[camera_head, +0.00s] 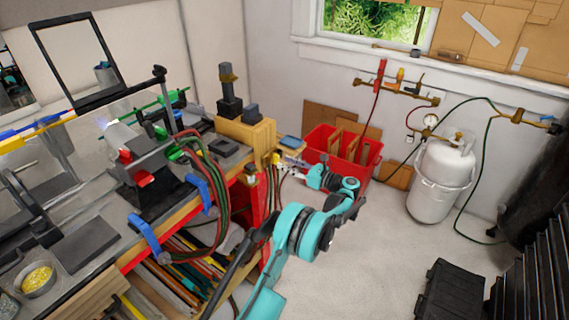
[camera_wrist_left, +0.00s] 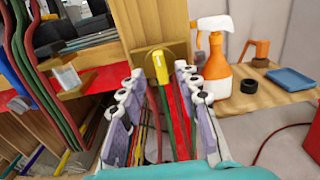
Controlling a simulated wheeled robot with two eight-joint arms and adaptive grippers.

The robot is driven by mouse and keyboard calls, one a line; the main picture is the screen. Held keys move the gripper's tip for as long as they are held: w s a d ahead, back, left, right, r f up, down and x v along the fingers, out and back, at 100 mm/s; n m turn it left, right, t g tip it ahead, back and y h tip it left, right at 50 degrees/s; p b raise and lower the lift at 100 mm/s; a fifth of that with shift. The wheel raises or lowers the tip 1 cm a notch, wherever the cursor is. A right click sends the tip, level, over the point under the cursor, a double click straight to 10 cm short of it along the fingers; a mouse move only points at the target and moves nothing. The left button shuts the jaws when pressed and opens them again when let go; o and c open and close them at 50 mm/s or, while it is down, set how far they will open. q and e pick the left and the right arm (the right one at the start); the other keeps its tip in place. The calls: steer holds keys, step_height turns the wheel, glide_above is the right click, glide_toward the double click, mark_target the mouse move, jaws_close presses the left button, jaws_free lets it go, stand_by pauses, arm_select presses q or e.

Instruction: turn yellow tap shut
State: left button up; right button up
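The yellow tap (camera_wrist_left: 158,66) sits at the front of a wooden block at the bench end, with hoses hanging below it in the left wrist view. In the head view it is a small yellow patch (camera_head: 276,158) at the bench corner, partly hidden by my gripper. My left gripper (camera_head: 292,164) reaches the tap from the right. In the left wrist view its two grey-purple fingers (camera_wrist_left: 158,74) are apart, one on each side of the tap. I see a gap on both sides, and I cannot tell how deep the tap lies between the tips. My right gripper is not in view.
A spray bottle (camera_wrist_left: 217,75) and a blue tray (camera_wrist_left: 291,79) stand on the bench right of the tap. A red crate (camera_head: 322,146) stands behind my gripper, a white gas cylinder (camera_head: 443,175) further right.

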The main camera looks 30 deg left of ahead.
mark_target(276, 159)
arm_select(q)
steer(key=shift+w+a, duration=0.15)
steer(key=shift+a, duration=1.25)
jaws_close()
steer(key=shift+m+b, duration=0.3)
steer(key=shift+m, duration=0.1)
steer(key=m, duration=0.5)
steer(key=m+b, duration=0.1)
steer(key=m, duration=1.1)
steer(key=shift+w+f, duration=0.15)
steer(key=shift+w, duration=0.1)
